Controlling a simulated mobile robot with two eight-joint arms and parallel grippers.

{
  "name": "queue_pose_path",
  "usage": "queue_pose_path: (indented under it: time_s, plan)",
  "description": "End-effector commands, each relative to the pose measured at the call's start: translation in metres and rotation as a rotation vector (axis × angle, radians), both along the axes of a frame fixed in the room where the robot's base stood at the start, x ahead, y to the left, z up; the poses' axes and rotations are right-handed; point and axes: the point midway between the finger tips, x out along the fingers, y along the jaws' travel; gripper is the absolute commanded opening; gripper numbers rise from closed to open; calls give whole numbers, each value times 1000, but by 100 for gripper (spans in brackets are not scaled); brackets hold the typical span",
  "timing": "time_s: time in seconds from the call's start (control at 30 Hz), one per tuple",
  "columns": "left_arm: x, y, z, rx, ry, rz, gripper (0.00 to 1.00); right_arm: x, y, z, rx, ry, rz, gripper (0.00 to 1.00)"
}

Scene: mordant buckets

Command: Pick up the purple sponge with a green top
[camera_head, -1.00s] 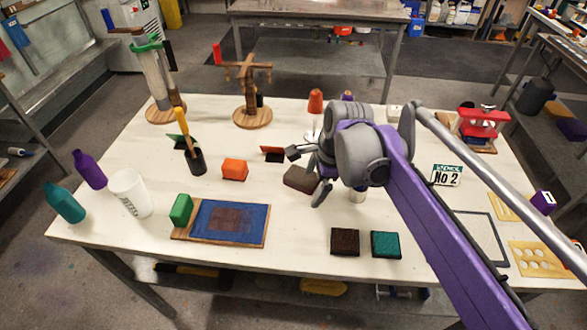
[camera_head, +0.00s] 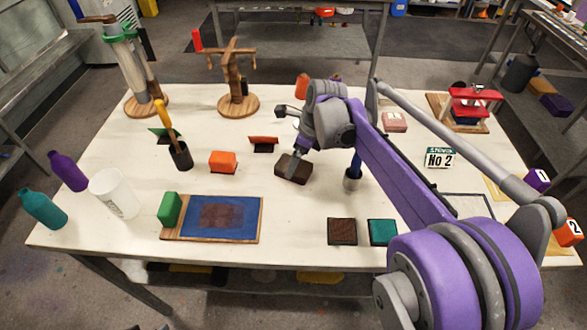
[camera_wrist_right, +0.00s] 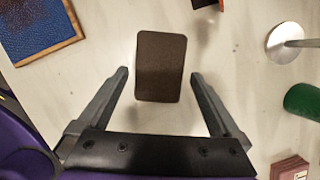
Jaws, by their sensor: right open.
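No sponge that is plainly purple with a green top shows. A teal-green-topped block (camera_head: 383,232) with dark sides lies near the table's front edge; I cannot tell if its sides are purple. A dark brown block (camera_head: 293,168) lies mid-table. In the right wrist view the brown block (camera_wrist_right: 161,67) lies below and between the fingers of my open right gripper (camera_wrist_right: 158,75), with a gap on each side. In the head view my right gripper (camera_head: 292,147) is over that block, partly hiding it. My left gripper is not in view.
A dark brown square pad (camera_head: 342,231) lies left of the teal-topped block. A cup with a blue handle (camera_head: 352,178) stands right of the brown block. An orange block (camera_head: 223,161) and a blue panel (camera_head: 240,224) with a green block (camera_head: 169,208) are leftward.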

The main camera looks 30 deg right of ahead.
Motion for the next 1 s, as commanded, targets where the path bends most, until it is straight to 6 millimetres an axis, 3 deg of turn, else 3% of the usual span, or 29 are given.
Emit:
queue_pose_path:
  time_s: [0.2, 0.47, 0.9, 1.0]
  plan:
    - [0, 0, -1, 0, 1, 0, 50, 5, 5, -27, 0, 0, 0, 100]
    - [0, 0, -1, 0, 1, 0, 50, 6, 6, -29, 0, 0, 0, 100]
    - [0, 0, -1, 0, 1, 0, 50, 6, 6, -29, 0, 0, 0, 23]
    - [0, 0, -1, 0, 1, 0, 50, 6, 6, -29, 0, 0, 0, 20]
